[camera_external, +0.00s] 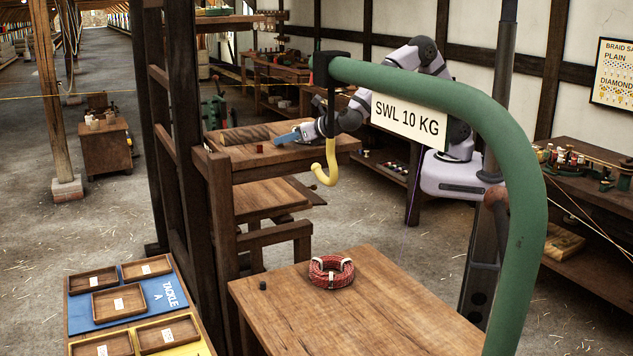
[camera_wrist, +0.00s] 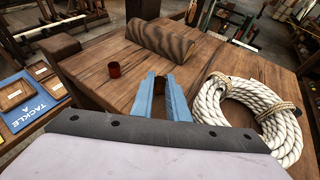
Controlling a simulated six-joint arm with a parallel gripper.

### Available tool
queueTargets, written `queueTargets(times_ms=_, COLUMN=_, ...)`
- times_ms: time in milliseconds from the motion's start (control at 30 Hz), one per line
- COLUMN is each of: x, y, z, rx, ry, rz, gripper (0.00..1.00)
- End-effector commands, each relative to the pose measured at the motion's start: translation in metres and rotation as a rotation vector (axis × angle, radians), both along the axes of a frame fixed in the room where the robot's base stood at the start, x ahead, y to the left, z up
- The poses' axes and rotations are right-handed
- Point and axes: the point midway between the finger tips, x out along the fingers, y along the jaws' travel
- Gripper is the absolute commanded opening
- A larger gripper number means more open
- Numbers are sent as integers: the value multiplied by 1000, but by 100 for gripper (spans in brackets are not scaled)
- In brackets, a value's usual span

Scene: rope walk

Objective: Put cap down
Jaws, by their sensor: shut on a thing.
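My gripper (camera_external: 285,138) reaches left over the wooden bench top (camera_external: 338,147), its blue fingers nearly closed. In the wrist view the fingers (camera_wrist: 165,88) point away, with a narrow dark gap between them. The cap held there is mostly hidden, and I cannot make out its shape. A small dark red cylinder (camera_wrist: 113,69) stands on the bench to the left of the fingertips; it also shows in the external view (camera_external: 259,148). I cannot tell the height of my fingertips above the wood.
A grooved wooden block (camera_wrist: 160,40) lies beyond the fingers. A coil of white rope (camera_wrist: 245,110) lies close on the right. Below, a red rope coil (camera_external: 331,272) lies on a lower table (camera_external: 370,310). A yellow hook (camera_external: 325,168) hangs nearby. Labelled trays (camera_external: 118,302) stand front left.

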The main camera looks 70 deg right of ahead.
Motion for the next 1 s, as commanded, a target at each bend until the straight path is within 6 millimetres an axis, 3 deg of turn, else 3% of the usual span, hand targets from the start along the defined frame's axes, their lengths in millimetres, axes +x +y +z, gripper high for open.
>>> queueTargets(times_ms=333, x=0, y=0, z=-4, rx=0, ry=0, rz=0, gripper=0)
queueTargets(times_ms=367, x=0, y=0, z=-3, rx=0, ry=0, rz=0, gripper=19)
queueTargets(times_ms=433, x=0, y=0, z=-2, rx=0, ry=0, rz=0, gripper=33)
queueTargets(times_ms=867, x=0, y=0, z=2, rx=0, ry=0, rz=0, gripper=33)
queueTargets(times_ms=1000, x=-12, y=5, z=5, rx=2, ry=-3, rz=3, gripper=33)
